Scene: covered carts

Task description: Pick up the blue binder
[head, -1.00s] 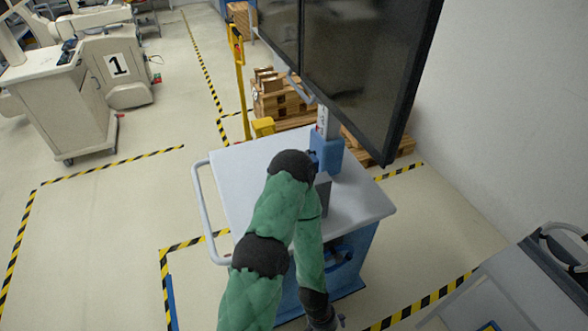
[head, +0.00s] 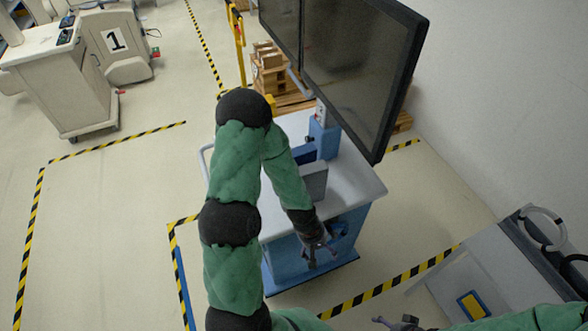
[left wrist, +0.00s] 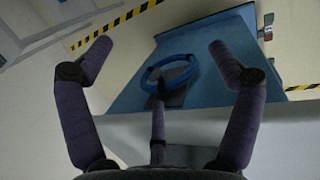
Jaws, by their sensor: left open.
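A dark blue upright thing (head: 304,154), likely the blue binder, shows on the cart top at a grey box-like holder (head: 315,181). My left forearm partly covers that area, so I cannot tell its full shape. My left gripper (head: 318,256) is open and empty, low in front of the cart's near blue side, below the top and apart from the binder. In the left wrist view its spread fingers (left wrist: 162,55) frame a blue ring (left wrist: 173,73) on the blue panel; no binder is recognisable there. My right gripper (head: 394,322) shows at the bottom edge, its opening unclear.
The cart top (head: 358,187) carries a lighter blue block (head: 324,137) under a large dark screen (head: 355,65). A grey unit (head: 465,270) with a dark rail stands at the lower right. Open floor (head: 110,220) lies left of the cart.

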